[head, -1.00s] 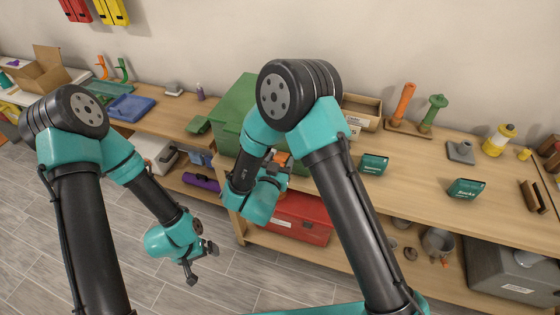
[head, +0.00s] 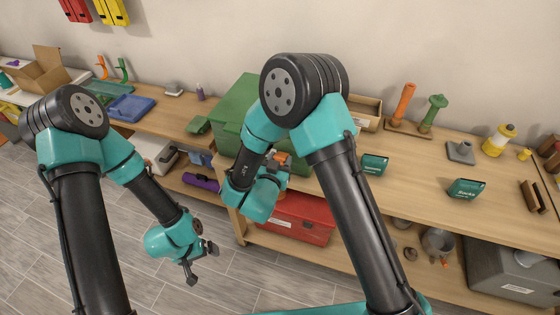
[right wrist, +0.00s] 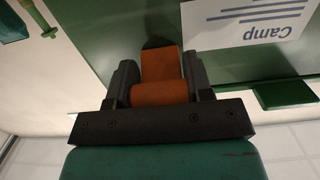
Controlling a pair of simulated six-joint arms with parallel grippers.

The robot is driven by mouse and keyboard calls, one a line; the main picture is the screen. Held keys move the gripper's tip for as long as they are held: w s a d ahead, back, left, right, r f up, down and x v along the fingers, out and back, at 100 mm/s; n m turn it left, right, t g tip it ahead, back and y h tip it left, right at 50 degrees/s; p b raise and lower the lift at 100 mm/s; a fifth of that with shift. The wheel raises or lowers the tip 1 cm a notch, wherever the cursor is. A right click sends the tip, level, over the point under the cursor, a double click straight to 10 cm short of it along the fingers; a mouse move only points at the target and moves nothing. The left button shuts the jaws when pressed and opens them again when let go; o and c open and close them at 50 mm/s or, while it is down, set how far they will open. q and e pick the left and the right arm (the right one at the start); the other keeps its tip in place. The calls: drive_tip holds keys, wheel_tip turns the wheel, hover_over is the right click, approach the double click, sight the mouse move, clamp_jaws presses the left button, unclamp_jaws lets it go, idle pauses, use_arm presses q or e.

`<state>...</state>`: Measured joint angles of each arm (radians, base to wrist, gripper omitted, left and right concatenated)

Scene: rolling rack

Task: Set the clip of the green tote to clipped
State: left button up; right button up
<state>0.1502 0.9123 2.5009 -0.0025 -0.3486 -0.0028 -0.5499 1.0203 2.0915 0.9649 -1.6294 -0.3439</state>
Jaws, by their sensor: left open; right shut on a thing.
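The green tote (head: 238,105) stands on the wooden bench behind my right arm, which hides much of it. Its front, with a white "Camp" label (right wrist: 245,20), fills much of the right wrist view. An orange clip (right wrist: 160,80) on that front sits between the two dark fingers of my right gripper (right wrist: 161,80), which is shut on it. In the head view a bit of the orange clip (head: 282,157) shows beside my right wrist. My left gripper (head: 202,262) is open and empty, low over the floor, well left of the tote.
A red box (head: 297,220) sits on the shelf below the tote. A blue tray (head: 131,107) lies left. Floor before the bench is clear.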

drive_tip(key=g, duration=0.1)
drive_tip(key=r+g+y, duration=0.1)
drive_tip(key=g, duration=0.1)
drive_tip(key=shift+w+r+g+y, duration=0.15)
drive_tip(key=shift+r+g+y, duration=0.15)
drive_tip(key=shift+g, duration=0.1)
drive_tip(key=shift+w+d+r+g+y, duration=0.15)
drive_tip(key=shift+g+y, duration=0.35)
drive_tip(key=shift+g, duration=0.5)
drive_tip(key=shift+r, duration=0.1)
drive_tip(key=o, duration=1.3)
drive_tip(key=v, duration=1.7)
drive_tip(key=shift+s+r, duration=0.15)
drive_tip(key=shift+s, duration=0.05)
